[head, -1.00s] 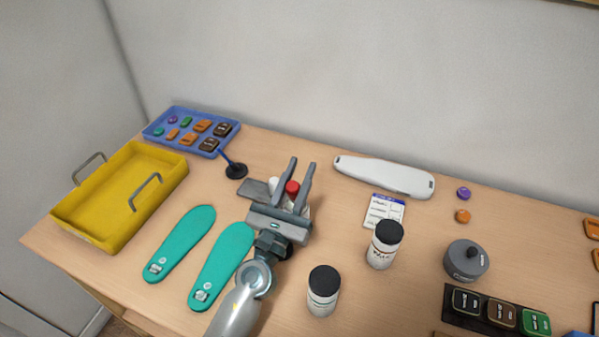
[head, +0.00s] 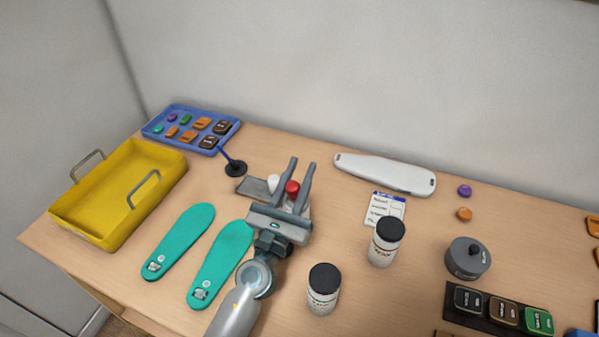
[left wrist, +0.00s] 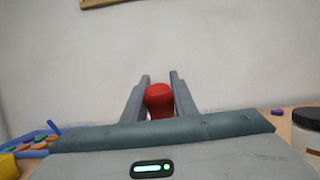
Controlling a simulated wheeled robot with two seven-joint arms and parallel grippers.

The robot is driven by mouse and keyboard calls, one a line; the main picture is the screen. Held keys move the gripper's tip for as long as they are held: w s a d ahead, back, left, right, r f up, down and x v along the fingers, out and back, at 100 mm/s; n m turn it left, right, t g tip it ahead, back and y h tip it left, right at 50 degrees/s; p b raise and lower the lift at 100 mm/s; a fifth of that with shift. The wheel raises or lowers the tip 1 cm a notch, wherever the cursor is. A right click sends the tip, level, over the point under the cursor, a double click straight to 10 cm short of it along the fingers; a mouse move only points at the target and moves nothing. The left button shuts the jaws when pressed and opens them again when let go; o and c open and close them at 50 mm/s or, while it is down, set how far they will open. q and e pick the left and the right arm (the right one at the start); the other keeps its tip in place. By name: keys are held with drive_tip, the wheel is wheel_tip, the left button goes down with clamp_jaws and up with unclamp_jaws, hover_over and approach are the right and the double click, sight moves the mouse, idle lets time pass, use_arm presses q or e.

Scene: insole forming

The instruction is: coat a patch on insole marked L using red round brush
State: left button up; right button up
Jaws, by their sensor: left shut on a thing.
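The red round brush shows as a red knob (head: 292,187) between the fingers of my left gripper (head: 303,172). In the left wrist view the red knob (left wrist: 159,98) sits between the two fingers, which are shut on it. Its lower part and bristles are hidden. A grey holder (head: 251,187) stands beside it, with a white-topped tool (head: 273,183) left of the red knob. Two teal insoles lie flat in front, one on the left (head: 182,238) and one on the right (head: 226,258). Their heel marks are too small to read. My right gripper is not in view.
A yellow tray (head: 125,232) and a blue tray (head: 152,132) stand at the left. A black-based stand (head: 236,169) is behind the insoles. Two black-capped jars (head: 386,247) (head: 323,293), a card (head: 383,209), a white board (head: 385,175) and a grey pot (head: 466,262) are at the right.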

use_arm(q)
drive_tip(key=shift+f+b, duration=0.35)
idle(0.4)
drive_tip(key=shift+f, duration=0.2)
idle(0.3)
drive_tip(key=shift+f, duration=0.2)
idle(1.1)
drive_tip(key=shift+r, duration=0.1)
wheel_tip(320, 180, up, 7)
drive_tip(key=p, duration=0.6)
idle(0.4)
idle(0.6)
